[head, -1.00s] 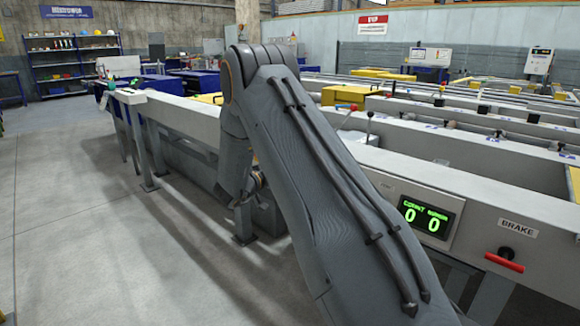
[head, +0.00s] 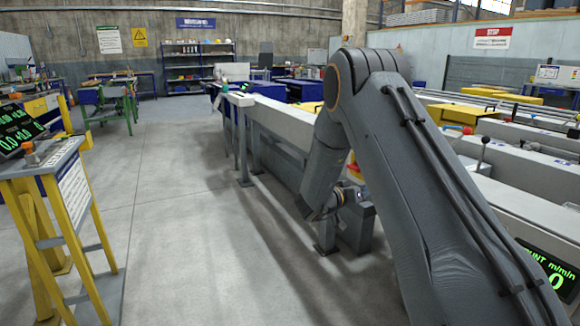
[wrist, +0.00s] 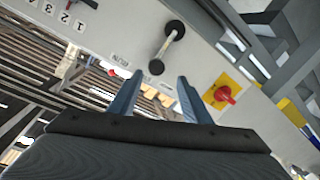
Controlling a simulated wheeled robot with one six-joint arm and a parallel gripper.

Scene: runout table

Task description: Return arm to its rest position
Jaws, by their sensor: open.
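Beyond the fingers is a light grey panel (wrist: 125,25) carrying a black-knobbed lever (wrist: 167,47) and a red knob (wrist: 226,94) on a yellow plate. I cannot tell how far off the panel is.
A yellow stand (head: 82,205) with a green-lit display (head: 18,130) stands at the left. Open concrete floor (head: 190,230) lies between it and the table. A green trestle (head: 110,100) and a shelf rack (head: 198,68) are farther back. Another lit display (head: 548,270) is at lower right.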

